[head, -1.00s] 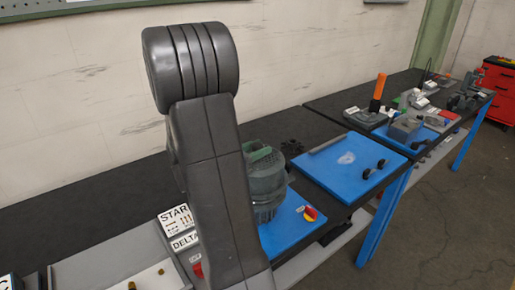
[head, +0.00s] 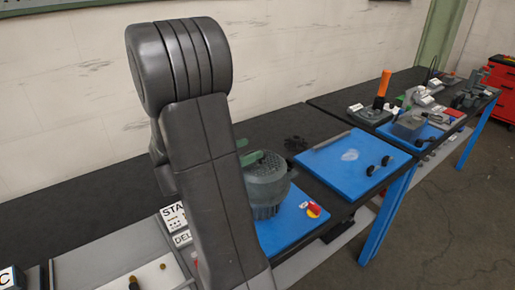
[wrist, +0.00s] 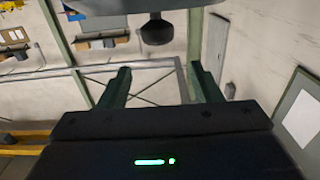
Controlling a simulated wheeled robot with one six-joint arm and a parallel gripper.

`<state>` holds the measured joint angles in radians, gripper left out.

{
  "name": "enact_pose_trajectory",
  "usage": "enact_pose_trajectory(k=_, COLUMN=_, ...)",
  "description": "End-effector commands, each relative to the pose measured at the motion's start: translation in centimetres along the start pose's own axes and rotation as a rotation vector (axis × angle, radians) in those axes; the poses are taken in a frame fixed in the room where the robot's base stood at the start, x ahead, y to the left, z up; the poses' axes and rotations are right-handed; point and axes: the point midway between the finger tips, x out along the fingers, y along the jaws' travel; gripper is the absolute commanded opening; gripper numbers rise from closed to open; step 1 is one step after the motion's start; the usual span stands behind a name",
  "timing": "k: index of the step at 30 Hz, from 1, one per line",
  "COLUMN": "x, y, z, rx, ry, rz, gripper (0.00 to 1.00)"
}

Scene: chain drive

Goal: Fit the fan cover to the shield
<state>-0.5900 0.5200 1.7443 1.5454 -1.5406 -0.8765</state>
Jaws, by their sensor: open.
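A grey-green round housing with a ribbed lower side (head: 266,186) stands upright on a blue mat in the head view. I cannot tell whether it is the fan cover, the shield or both together. My gripper (wrist: 162,80) is open in the wrist view, with two dark green fingers apart and nothing visible between them. A grey rounded body with a dark knob (wrist: 155,30) shows at the top edge of the wrist view, beyond the fingers; I cannot tell what it is. In the head view a green finger shows by the housing's top, and my arm hides the rest.
A blue board (head: 346,165) with dark knobs and a grey bar lies to the right. A small dark part (head: 295,144) lies behind the housing. A red-and-yellow switch (head: 313,210) sits on the mat's right. An orange-handled tool (head: 383,85) stands farther off. The black bench behind is mostly clear.

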Motion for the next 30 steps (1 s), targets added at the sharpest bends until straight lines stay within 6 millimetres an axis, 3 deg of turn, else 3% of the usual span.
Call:
enact_pose_trajectory(k=6, x=-4.5, y=-0.1, z=0.2, rx=0.001, ry=0.000, rz=-0.004, gripper=0.58)
enact_pose_trajectory(k=13, x=-7.8, y=-0.1, z=0.1, rx=0.000, ry=0.000, rz=-0.002, gripper=0.58)
enact_pose_trajectory(k=19, x=-8.8, y=0.0, z=0.0, rx=0.000, ry=0.000, rz=0.001, gripper=0.58)
enact_pose_trajectory(k=30, x=-8.7, y=0.0, z=0.0, rx=0.000, ry=0.000, rz=0.002, gripper=0.58)
